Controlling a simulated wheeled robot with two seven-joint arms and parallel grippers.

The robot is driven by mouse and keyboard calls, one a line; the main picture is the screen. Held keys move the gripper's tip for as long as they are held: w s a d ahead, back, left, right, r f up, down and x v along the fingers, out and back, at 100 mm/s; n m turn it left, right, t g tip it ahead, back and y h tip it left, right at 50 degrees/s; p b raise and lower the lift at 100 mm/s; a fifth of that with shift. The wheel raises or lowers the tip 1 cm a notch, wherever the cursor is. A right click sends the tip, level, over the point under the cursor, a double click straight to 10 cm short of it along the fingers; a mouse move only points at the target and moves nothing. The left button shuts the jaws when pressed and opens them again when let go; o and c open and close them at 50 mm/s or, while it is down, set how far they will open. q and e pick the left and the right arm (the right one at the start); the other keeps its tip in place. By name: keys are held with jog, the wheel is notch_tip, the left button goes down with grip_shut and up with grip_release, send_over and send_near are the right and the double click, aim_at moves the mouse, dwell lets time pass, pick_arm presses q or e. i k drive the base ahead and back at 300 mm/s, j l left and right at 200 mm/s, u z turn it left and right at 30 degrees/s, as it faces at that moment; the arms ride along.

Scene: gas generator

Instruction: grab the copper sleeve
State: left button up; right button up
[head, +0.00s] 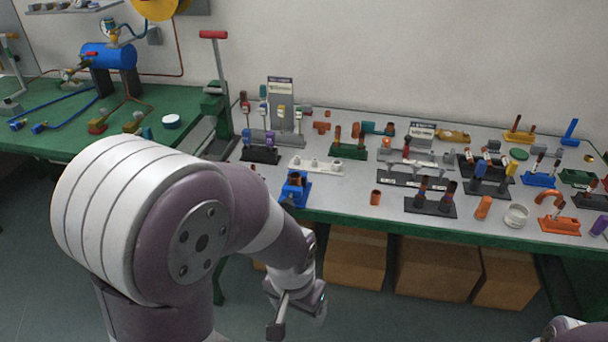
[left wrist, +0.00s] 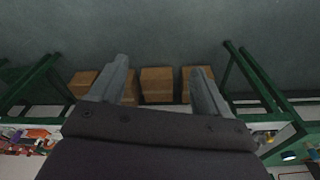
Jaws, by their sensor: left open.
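A short copper sleeve (head: 375,197) stands near the front edge of the grey-topped table, left of a dark rack. A longer copper-coloured cylinder (head: 483,207) stands farther right. My left gripper (head: 296,312) hangs in front of the table, below its top and left of the short sleeve, apart from it. In the left wrist view my left gripper (left wrist: 160,72) has its two fingers spread with nothing between them. That view faces the floor and boxes, and the sleeve is not recognisable there. My right gripper is out of view.
A blue stand (head: 295,190) sits left of the short sleeve, and a dark rack (head: 430,207) right of it. Many fittings crowd the table behind. Cardboard boxes (head: 437,268) stand under the green table edge (head: 450,233). A second green table (head: 180,100) stands left.

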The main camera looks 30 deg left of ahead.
aim_at(294, 177)
jog(key=z, duration=0.3)
jog(key=i+j+z, duration=0.1)
jog(key=j+z, duration=0.8)
jog(key=j, duration=0.2)
jog(key=k+j+z, duration=0.15)
jog(key=j+z, duration=0.3)
jog(key=k+j, duration=0.1)
jog(key=j, duration=0.3)
jog(key=k+j+z, duration=0.1)
jog(key=j, duration=0.35)
jog(key=k+j, duration=0.1)
jog(key=j, duration=0.3)
jog(key=k+j, duration=0.15)
jog(key=j, duration=0.3)
jog(key=z, duration=0.05)
